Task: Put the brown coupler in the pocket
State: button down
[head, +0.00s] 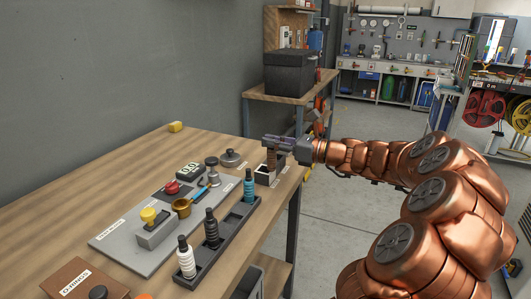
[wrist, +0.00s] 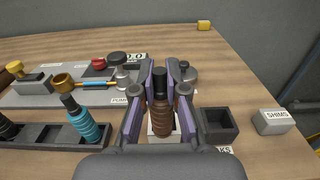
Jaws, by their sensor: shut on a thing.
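The brown coupler (wrist: 162,118) is ribbed with a black top and stands upright between the fingers of my gripper (wrist: 160,100). The gripper is shut on it. In the head view my gripper (head: 278,145) reaches in from the right, with the coupler (head: 271,160) below its fingers at the table's right edge. A pale block (wrist: 151,133) shows behind the coupler's lower part; whether they touch is hidden. A dark, square, open-topped pocket (wrist: 233,123) is just right of the gripper in the wrist view and looks empty.
A long dark rack (head: 206,262) holds white, black and teal couplers, with bare room between black and teal. A grey panel (head: 116,250) carries a yellow knob, red button and brass cup. A SHIMS box (wrist: 273,122) stands right of the pocket.

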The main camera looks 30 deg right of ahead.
jog(key=shift+w+a, duration=0.3)
jog(key=shift+w, duration=0.25)
jog(key=shift+w+a+f+b, duration=0.15)
jog(key=shift+w+f, duration=0.1)
jog(key=shift+f, duration=0.65)
jog(key=shift+w+a+f+b, duration=0.15)
jog(key=shift+w+f, duration=0.1)
jog(key=shift+f, duration=0.65)
jog(key=shift+f, duration=0.2)
jog(key=c, duration=1.2)
grip_release()
jog(key=shift+d, duration=0.1)
jog(key=shift+r, duration=0.2)
jog(key=v, duration=1.2)
